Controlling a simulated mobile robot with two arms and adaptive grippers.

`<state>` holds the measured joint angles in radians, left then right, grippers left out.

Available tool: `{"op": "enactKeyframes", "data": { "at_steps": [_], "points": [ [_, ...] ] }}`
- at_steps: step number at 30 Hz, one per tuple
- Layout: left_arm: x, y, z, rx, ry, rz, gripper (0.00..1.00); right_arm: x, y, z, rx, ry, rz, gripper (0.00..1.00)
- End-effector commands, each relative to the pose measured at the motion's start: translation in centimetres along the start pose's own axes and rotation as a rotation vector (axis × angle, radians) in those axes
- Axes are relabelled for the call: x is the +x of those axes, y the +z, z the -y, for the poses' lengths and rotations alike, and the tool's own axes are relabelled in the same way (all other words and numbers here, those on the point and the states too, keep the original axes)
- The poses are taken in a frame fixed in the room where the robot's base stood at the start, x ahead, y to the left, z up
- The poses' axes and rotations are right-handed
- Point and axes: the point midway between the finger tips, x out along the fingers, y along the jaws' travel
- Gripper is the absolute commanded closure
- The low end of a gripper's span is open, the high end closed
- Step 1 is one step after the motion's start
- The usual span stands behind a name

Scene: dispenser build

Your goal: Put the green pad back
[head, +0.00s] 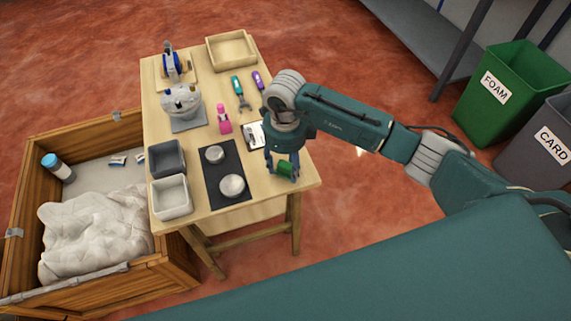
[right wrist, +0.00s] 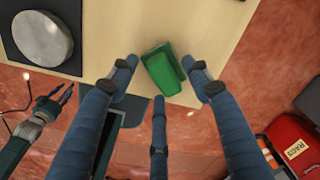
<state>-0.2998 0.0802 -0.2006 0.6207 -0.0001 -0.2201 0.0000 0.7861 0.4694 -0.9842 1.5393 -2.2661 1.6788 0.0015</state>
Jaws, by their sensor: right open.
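The green pad (head: 287,168) lies on the wooden table (head: 262,201) near its front right corner. It shows as a small green block in the right wrist view (right wrist: 162,72), close to the table edge. My right gripper (head: 282,163) is over it, fingers pointing down. In the right wrist view its fingers (right wrist: 158,68) are spread, two beside the pad and one below it in the picture. I cannot tell whether any finger touches it.
A black mat (head: 224,150) with two round pieces lies left of the pad. A dark tray (head: 167,158) and a white tray (head: 171,196) stand at the left edge. A pink tool (head: 222,118) and a metal plate (head: 254,136) lie behind. A wooden crate (head: 88,288) stands left.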

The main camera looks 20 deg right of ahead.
Motion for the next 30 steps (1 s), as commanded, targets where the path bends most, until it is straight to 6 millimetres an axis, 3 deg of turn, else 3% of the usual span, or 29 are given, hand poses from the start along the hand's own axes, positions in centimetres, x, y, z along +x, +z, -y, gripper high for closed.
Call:
{"op": "enactKeyframes", "data": {
  "at_steps": [4,8,21,30],
  "points": [
    [-0.6,-0.1,0.0,0.0,0.0,0.0,0.6,-0.6,0.0,0.0,0.0,0.001,0.0,0.51],
    [0.2,0.0,0.0,0.0,0.0,0.0,0.6,-2.1,0.1,0.1,-0.002,-0.002,0.004,0.51],
    [2.0,0.2,0.0,-0.001,0.0,0.0,0.6,-10.8,0.1,0.1,-0.001,-0.002,0.003,0.51],
    [2.1,0.2,-0.1,-0.001,0.0,0.001,0.6,-12.4,0.0,0.0,0.0,0.001,0.0,0.51]
  ]
}}
